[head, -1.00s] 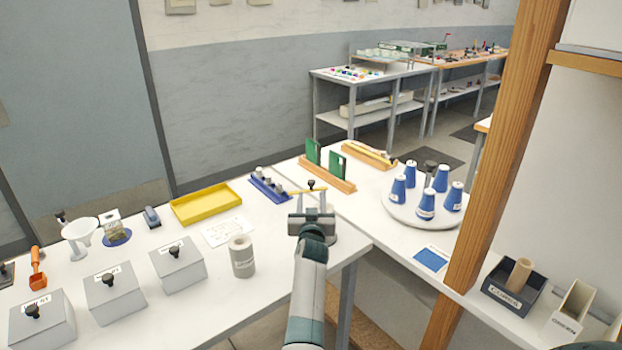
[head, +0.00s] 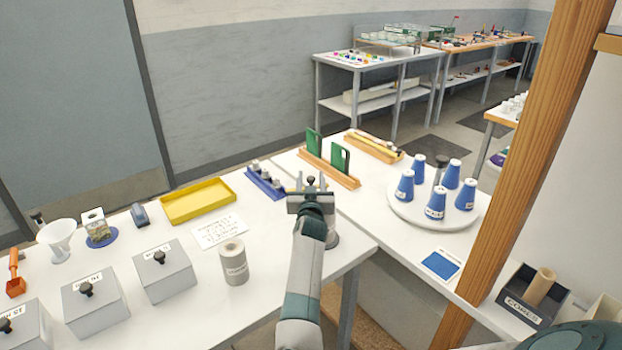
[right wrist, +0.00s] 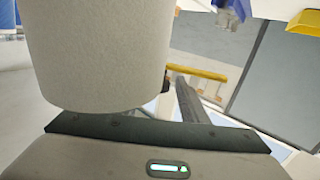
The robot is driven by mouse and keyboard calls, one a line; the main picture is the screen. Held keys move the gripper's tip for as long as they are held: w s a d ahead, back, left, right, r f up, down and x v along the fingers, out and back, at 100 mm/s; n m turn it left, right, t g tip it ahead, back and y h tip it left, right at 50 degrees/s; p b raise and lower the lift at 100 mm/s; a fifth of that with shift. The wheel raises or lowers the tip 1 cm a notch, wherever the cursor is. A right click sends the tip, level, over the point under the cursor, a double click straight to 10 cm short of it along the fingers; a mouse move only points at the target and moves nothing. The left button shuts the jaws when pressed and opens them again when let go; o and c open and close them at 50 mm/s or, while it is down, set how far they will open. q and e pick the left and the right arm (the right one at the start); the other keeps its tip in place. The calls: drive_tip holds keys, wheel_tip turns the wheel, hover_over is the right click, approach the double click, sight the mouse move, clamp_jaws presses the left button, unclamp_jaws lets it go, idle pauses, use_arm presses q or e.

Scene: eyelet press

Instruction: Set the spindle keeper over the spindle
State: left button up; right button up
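A yellow bar (right wrist: 200,74), possibly the spindle keeper, shows in the right wrist view beside a dark finger. A black knob (head: 311,181) shows between the fingertips of my right gripper (head: 311,184) in the head view. The fingers stand apart; I see no clear grip on the knob. A large pale cylinder (right wrist: 103,50) fills much of the wrist view and hides the other finger. A grey rounded base (head: 333,240) shows beside my arm. A dark-topped post (head: 439,170) stands amid the blue cones; I cannot tell which part is the spindle. My left gripper is out of view.
A white round tray (head: 405,213) carries several blue cones on the right. A green-panel rack (head: 330,170), blue rack (head: 263,184) and yellow tray (head: 198,201) stand behind and left. A labelled can (head: 234,264) and lidded grey boxes (head: 163,277) stand left. A wooden post (head: 530,170) rises right.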

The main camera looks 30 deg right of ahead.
clamp_jaws()
